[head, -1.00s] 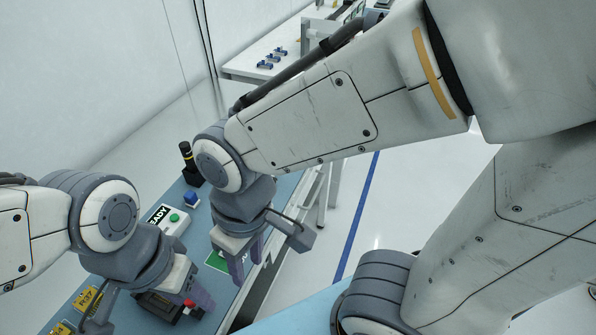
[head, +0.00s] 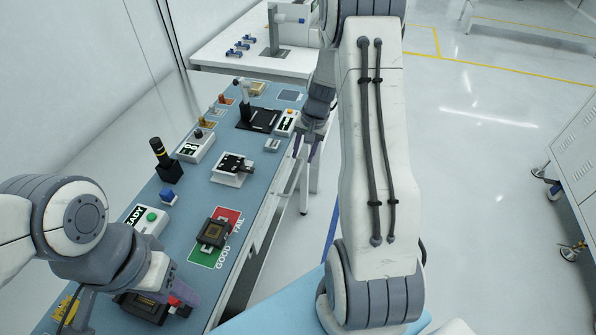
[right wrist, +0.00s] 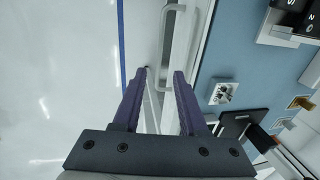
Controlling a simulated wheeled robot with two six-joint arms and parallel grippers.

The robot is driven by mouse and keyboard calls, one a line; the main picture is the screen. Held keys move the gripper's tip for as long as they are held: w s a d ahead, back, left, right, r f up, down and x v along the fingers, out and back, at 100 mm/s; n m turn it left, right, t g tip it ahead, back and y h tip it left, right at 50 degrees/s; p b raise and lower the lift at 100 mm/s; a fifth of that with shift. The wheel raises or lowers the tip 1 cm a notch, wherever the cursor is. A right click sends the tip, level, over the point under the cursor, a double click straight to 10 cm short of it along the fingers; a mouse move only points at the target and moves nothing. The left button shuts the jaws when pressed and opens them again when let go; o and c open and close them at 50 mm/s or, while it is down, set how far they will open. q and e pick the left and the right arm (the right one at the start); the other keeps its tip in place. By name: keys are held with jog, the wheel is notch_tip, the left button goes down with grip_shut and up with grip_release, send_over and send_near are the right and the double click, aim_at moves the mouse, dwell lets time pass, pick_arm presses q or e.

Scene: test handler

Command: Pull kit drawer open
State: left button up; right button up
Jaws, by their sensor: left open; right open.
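The drawer handle (right wrist: 165,50) is a pale U-shaped bar on the white drawer front (right wrist: 181,45) in the right wrist view. It lies ahead of my right gripper (right wrist: 157,78), roughly in line with the gap between its purple fingers. My right gripper is open and empty, and appears apart from the handle. In the head view, my right gripper (head: 312,145) hangs beside the bench's front edge, partly hidden by my arm. The drawer looks shut. My left gripper (head: 182,290) is open at the near left, over the bench by a black device (head: 146,307).
The blue bench top (head: 195,205) carries a READY box (head: 150,217), a dark socket (head: 212,233) on a red-green FAIL/GOOD mat, a white fixture (head: 228,178) and a black camera-like stand (head: 260,120). Open floor (head: 480,190) lies to the right of the bench.

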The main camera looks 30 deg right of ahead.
aim_at(297, 176)
jog(key=f, duration=0.5)
jog(key=w+a+f, duration=0.1)
jog(key=f, duration=0.2)
jog(key=shift+w+a+f, duration=0.1)
jog(key=shift+f, duration=0.15)
grip_shut()
dwell(1.0)
